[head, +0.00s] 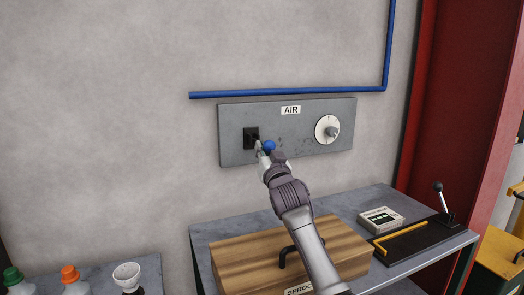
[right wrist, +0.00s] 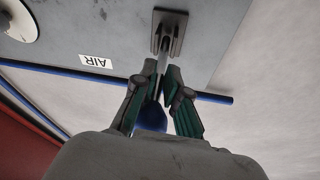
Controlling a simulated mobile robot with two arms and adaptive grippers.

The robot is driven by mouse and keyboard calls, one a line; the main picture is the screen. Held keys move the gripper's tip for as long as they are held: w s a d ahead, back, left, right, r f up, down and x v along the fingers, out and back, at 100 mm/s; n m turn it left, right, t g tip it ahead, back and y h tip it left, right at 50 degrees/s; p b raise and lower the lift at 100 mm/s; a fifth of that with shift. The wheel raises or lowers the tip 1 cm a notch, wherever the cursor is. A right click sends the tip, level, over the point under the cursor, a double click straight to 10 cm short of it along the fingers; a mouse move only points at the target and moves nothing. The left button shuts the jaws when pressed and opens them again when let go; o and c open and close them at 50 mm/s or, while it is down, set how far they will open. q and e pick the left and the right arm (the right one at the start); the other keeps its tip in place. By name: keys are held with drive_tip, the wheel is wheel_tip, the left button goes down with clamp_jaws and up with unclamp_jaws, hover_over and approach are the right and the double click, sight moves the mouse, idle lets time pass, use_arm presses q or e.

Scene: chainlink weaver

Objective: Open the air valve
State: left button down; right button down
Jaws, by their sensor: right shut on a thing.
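The grey AIR panel (head: 290,132) is mounted on the wall. The air valve lever has a black base (head: 251,138) on the panel's left part and a blue ball knob (head: 269,146) at its end. My right gripper (head: 264,150) is at the lever, in front of the panel. In the right wrist view, which shows the panel upside down, the black base (right wrist: 170,32) carries a metal rod. My right gripper's fingers (right wrist: 162,72) are shut around this rod, with the blue knob (right wrist: 151,118) between them, nearer the palm. My left gripper is not in view.
A round white dial (head: 327,129) sits on the panel's right part. A blue pipe (head: 290,93) runs above the panel. Below are a wooden box (head: 240,262) and a black lever unit (head: 425,238) on a grey bench. Bottles (head: 70,278) stand at lower left.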

drive_tip(key=shift+d+f, duration=0.15)
drive_tip(key=shift+d, duration=0.1)
drive_tip(key=c, duration=1.6)
unclamp_jaws()
drive_tip(key=o, duration=0.4)
drive_tip(key=shift+s+d+r, duration=0.2)
drive_tip(key=shift+d+r, duration=0.05)
drive_tip(key=shift+d, duration=0.05)
drive_tip(key=shift+o, duration=0.2)
drive_tip(key=shift+a, duration=0.25)
drive_tip(key=shift+s+f, duration=0.1)
drive_tip(key=shift+s, duration=0.2)
drive_tip(key=v, duration=1.1)
drive_tip(key=shift+d, duration=0.25)
drive_tip(key=shift+s, duration=0.1)
